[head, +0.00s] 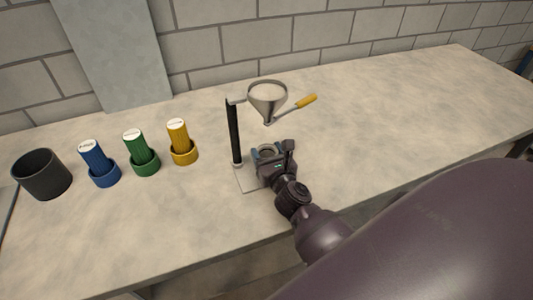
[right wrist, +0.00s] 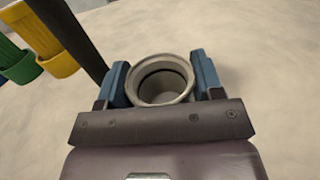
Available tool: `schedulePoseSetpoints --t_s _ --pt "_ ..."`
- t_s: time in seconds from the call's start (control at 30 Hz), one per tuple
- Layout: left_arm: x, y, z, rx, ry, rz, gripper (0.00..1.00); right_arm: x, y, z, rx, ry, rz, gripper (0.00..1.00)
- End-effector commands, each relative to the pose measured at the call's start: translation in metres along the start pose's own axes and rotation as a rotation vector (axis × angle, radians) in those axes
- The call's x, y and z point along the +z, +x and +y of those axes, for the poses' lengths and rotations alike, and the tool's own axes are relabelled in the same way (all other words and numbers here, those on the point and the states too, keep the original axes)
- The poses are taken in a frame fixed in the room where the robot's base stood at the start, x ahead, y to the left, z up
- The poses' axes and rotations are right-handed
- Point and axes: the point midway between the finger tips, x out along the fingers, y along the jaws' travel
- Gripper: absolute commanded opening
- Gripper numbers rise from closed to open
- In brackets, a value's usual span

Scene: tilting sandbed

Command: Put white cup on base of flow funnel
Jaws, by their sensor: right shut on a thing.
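The white cup (right wrist: 161,79) is between the two blue fingers of my right gripper (right wrist: 161,85) in the right wrist view. The gripper is shut on it, and the cup looks upright with its open mouth showing. In the head view the right gripper (head: 268,154) is under the flow funnel (head: 267,97), beside its black post and over or close to the flat base (head: 248,181). The gripper hides most of the cup and part of the base. I cannot tell whether the cup touches the base. My left gripper is not in view.
Blue (head: 101,165), green (head: 141,154) and yellow (head: 181,143) containers stand in round holders to the left. A dark cup (head: 42,174) stands at far left. The funnel's yellow handle (head: 306,101) sticks out right. The table (head: 420,110) is clear on the right.

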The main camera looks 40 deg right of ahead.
Motion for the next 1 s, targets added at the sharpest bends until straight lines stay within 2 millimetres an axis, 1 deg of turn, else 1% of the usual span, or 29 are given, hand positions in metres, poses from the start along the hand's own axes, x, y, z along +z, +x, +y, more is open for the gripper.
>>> schedulePoseSetpoints --t_s 0.13,0.27,0.3,0.47,0.7,0.83,1.0 --pt "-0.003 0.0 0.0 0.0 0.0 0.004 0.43 0.002 0.0 0.0 0.0 0.0 -0.002 0.38" --pt "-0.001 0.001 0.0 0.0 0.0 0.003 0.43 -0.001 0.0 0.0 0.0 -0.001 -0.001 0.38" --pt "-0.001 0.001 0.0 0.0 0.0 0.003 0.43 -0.002 0.0 0.0 0.0 -0.001 -0.001 0.62" --pt "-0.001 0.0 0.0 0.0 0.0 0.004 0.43 -0.001 0.0 0.0 0.0 0.0 -0.002 0.86" --pt "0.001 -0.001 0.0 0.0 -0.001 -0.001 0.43 -0.001 0.0 0.0 0.0 0.0 -0.002 0.86" --pt "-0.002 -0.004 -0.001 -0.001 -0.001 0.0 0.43 0.004 0.0 0.0 0.0 0.0 -0.003 0.86" --pt "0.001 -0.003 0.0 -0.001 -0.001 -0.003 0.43 0.001 -0.022 -0.001 -0.001 0.0 0.001 0.86"
